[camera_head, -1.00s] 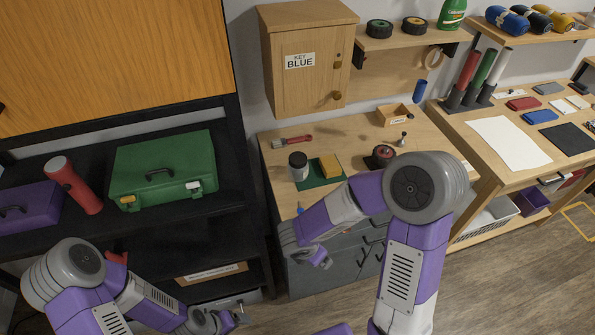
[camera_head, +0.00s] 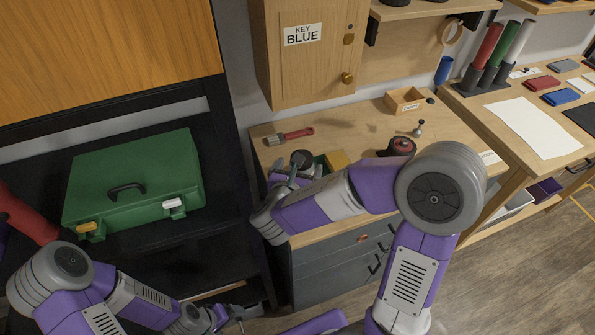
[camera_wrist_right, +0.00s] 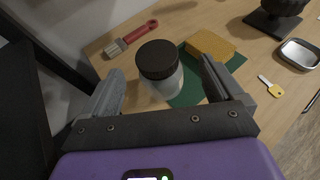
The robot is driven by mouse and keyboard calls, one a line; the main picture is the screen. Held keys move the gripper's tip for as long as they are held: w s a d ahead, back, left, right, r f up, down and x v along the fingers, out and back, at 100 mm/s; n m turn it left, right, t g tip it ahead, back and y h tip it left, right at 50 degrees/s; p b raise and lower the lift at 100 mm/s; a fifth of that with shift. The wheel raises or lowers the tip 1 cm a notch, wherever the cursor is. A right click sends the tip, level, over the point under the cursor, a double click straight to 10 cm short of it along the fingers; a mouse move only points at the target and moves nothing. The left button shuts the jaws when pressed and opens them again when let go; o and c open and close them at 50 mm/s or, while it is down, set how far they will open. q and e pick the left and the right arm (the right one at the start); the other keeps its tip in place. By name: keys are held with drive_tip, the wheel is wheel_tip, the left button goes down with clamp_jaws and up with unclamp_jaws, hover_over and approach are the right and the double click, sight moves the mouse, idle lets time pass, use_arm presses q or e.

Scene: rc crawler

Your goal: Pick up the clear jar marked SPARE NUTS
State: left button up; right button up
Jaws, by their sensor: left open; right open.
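A clear jar with a black lid (camera_wrist_right: 158,62) stands upright on the wooden bench, at the edge of a green mat (camera_wrist_right: 187,92). No marking on it can be read from here. My right gripper (camera_wrist_right: 160,80) is open, with one finger on each side of the jar in the wrist view; I cannot tell whether they touch it. In the head view the right gripper (camera_head: 293,177) partly hides the jar, and only its dark lid (camera_head: 302,158) shows well. My left gripper (camera_head: 242,312) is open and empty, low at the bottom of the view.
A yellow sponge (camera_wrist_right: 211,45) lies on the mat beside the jar. A red-handled brush (camera_wrist_right: 131,39) lies behind it. A yellow-tagged key (camera_wrist_right: 270,86) and a metal dish (camera_wrist_right: 299,54) lie to the right. A cabinet marked KEY BLUE (camera_head: 303,75) hangs above the bench.

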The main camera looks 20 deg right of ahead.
drive_tip(key=shift+w+d+f+b, duration=0.1)
drive_tip(key=shift+w+f+b, duration=0.1)
drive_tip(key=shift+f, duration=0.2)
drive_tip(key=shift+w+f+b, duration=0.1)
drive_tip(key=shift+f+b, duration=0.05)
drive_tip(key=shift+f, duration=0.25)
drive_tip(key=x, duration=0.2)
drive_tip(key=b+x, duration=0.1)
drive_tip(key=x, duration=0.4)
drive_tip(key=shift+w+r+b, duration=0.2)
drive_tip(key=shift+w+b, duration=0.05)
drive_tip(key=shift+b, duration=0.05)
drive_tip(key=c, duration=1.2)
